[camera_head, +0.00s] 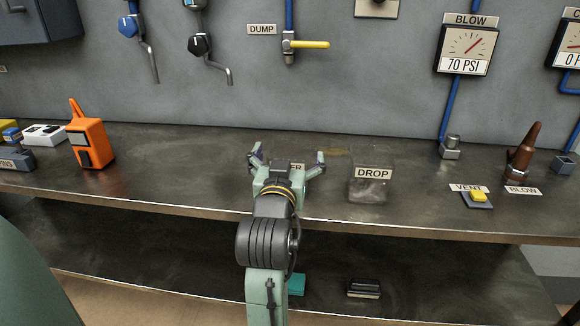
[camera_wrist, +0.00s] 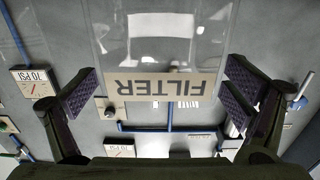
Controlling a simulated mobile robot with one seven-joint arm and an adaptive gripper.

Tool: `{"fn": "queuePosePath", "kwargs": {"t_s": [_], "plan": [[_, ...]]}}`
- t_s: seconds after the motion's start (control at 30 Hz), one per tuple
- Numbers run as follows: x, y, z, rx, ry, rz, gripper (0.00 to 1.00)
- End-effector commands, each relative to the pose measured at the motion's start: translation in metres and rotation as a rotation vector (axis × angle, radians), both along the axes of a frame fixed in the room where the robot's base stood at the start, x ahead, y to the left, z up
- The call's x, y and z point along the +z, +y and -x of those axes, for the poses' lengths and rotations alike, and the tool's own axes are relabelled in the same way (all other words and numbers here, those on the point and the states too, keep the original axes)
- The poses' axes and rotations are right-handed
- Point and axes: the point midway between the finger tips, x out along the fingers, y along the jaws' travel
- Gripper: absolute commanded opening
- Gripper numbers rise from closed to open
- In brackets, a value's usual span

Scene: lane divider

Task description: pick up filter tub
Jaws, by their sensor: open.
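The filter tub (camera_wrist: 168,85) is clear and see-through, with a tan FILTER label that reads upside down in the wrist view. In the head view most of it is hidden behind my gripper; only the end of its label (camera_head: 297,168) shows. My gripper (camera_head: 288,157) is open over the bench. I cannot tell how deep the tub sits between the fingers.
A clear DROP tub (camera_head: 371,187) stands close to the right of my gripper on the bench (camera_head: 190,185). An orange device (camera_head: 91,143) stands at left. A brown cone-shaped tool (camera_head: 523,153) and a yellow VENT button (camera_head: 479,195) are at right. The DUMP valve (camera_head: 300,45) is on the wall behind.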

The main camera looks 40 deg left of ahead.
Motion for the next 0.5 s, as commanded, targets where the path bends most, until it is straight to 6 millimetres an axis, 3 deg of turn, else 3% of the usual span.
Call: {"fn": "queuePosePath", "kwargs": {"t_s": [0.13, 0.4, 0.5], "plan": [[0.001, 0.009, -0.014, 0.0, 0.001, -0.001, 0.95], [0.0, 0.01, -0.016, 0.001, 0.0, -0.001, 0.95], [0.0, 0.01, -0.016, 0.001, 0.0, -0.001, 0.88]]}}
